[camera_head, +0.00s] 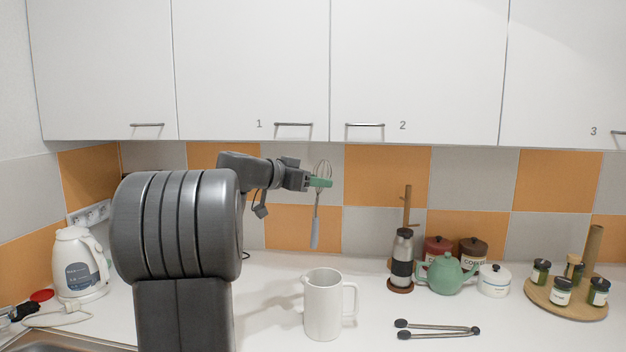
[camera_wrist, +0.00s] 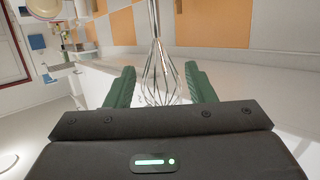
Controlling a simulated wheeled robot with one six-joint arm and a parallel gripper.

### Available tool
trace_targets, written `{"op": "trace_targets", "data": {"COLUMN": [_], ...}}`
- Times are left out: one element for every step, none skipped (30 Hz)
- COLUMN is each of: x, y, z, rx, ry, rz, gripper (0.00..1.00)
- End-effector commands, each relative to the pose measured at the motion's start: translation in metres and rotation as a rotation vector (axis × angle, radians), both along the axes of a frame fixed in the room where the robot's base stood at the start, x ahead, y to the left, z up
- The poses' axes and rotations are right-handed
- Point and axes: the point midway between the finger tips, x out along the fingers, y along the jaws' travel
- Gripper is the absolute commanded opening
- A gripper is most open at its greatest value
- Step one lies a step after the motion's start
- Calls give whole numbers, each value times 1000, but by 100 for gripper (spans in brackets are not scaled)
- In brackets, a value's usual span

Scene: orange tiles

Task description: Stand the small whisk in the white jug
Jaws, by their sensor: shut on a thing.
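The small whisk (camera_head: 316,233) hangs in the air, nearly upright, with its grey handle down and wire loops up. My gripper (camera_head: 317,182) is shut on the whisk near its wire end, with green fingers. The wrist view shows the whisk's wires (camera_wrist: 159,75) between the two fingers of my gripper (camera_wrist: 160,78). The white jug (camera_head: 322,307) stands upright on the counter, its handle to the right. In the head view the whisk's handle end appears above the jug, with a gap between them; their difference in depth is hard to tell.
A white kettle (camera_head: 80,265) stands at the left. A moka-like grinder (camera_head: 401,262), a green teapot (camera_head: 447,274), a white pot (camera_head: 494,281) and a round board (camera_head: 566,307) with jars stand at the right. Tongs (camera_head: 437,330) lie right of the jug. Cupboards (camera_head: 420,70) hang above.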

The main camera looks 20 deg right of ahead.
Motion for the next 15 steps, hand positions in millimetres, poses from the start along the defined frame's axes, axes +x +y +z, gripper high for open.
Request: {"op": "trace_targets", "data": {"x": [0,0,0,0,0,0,0,0,0,0,0,0,0,0,0], "y": [0,0,0,0,0,0,0,0,0,0,0,0,0,0,0], "z": [-5,-7,-10,-12,-15,-18,-20,-23,-26,-29,-31,-34,-36,-39,-42], "rx": [1,1,1,1,2,2,2,2,2,2,2,2,1,1,2], "ry": [2,2,2,1,1,1,1,2,2,1,1,2,2,2,2], "rz": [0,0,0,0,0,1,1,1,1,1,1,1,1,1,1], "gripper": [26,26,26,26,26,26,26,26,26,26,26,26,26,26,26]}}
